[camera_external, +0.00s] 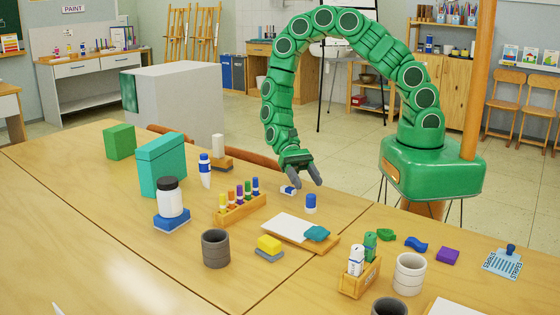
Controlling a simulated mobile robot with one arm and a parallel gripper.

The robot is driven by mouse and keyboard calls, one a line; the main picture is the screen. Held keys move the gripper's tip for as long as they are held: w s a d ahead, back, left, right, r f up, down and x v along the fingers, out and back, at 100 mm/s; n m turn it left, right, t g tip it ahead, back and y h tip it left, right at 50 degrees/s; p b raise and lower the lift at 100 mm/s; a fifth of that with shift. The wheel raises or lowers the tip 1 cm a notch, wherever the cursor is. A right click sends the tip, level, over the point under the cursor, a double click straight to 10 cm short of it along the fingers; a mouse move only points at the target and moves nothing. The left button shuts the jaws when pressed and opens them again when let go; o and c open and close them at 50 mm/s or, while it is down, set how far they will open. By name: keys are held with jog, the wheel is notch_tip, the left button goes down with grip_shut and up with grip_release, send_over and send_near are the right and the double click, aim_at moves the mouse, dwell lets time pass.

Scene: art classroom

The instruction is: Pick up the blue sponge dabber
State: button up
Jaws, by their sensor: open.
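A small upright blue cylinder with a paler top (310,203), which looks like the blue sponge dabber, stands on the wooden table. Just behind and left of it lies a small white piece with blue parts (289,190); its exact kind is too small to tell. My green arm arches over from the right, and my gripper (304,180) points down with its dark fingers apart. It is empty. It hangs just above and behind the upright cylinder, close over the lying piece. Whether a finger touches the lying piece cannot be told.
A rack of coloured bottles (240,205) stands to the left. A wooden tray (325,248) with white paper and a teal sponge lies in front. A yellow-topped block (269,246), dark cup (216,248) and marker holder (361,278) stand nearer. Bare table lies right of the cylinder.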

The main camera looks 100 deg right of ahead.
aim_at(313, 204)
jog(key=shift+w+d+f+m+y, duration=0.15)
jog(key=shift+f+m, duration=0.1)
jog(key=shift+f, duration=0.35)
jog(key=shift+w+a+f+m+y, duration=0.15)
jog(key=shift+f+m, duration=0.1)
jog(key=shift+f, duration=0.3)
jog(key=shift+x, duration=3.85)
jog(key=shift+w+f, duration=0.1)
jog(key=shift+w, duration=0.1)
jog(key=c, duration=1)
